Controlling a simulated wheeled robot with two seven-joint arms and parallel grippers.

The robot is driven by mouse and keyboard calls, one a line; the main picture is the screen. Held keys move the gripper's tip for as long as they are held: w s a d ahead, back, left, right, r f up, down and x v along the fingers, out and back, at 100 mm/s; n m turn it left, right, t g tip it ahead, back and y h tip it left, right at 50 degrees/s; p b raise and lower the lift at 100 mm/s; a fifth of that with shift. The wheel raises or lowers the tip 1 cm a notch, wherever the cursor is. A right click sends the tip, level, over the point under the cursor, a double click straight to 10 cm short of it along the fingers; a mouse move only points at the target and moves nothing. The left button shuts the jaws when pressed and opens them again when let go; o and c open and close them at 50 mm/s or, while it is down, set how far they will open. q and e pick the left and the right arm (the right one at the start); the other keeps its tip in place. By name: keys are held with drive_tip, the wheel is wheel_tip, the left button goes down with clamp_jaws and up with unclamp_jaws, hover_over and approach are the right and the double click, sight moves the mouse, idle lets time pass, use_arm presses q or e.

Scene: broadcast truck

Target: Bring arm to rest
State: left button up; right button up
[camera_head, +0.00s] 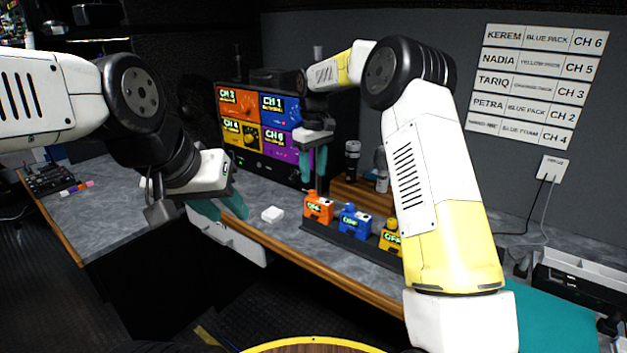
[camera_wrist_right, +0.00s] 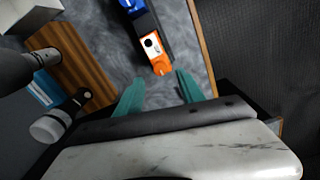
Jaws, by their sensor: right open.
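My right gripper (camera_head: 313,162) hangs with its teal fingers pointing down, above the desk in front of the monitor. It is open and empty; in the right wrist view its two fingers (camera_wrist_right: 160,92) stand apart. An orange pack (camera_head: 318,207) stands below it on a dark rack, and this pack (camera_wrist_right: 152,46) shows just beyond the fingertips in the wrist view, apart from them. My left gripper (camera_head: 219,206) is at the left, near the desk's front edge. Its teal fingers are spread with nothing visible between them.
A blue pack (camera_head: 355,221) and a yellow pack (camera_head: 390,237) stand beside the orange one. The monitor (camera_head: 262,130) stands behind. Microphones stand by a wooden block (camera_head: 350,190). A teal mat (camera_head: 550,322) lies at right.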

wheel_tip(320, 180, up, 2)
idle(0.4)
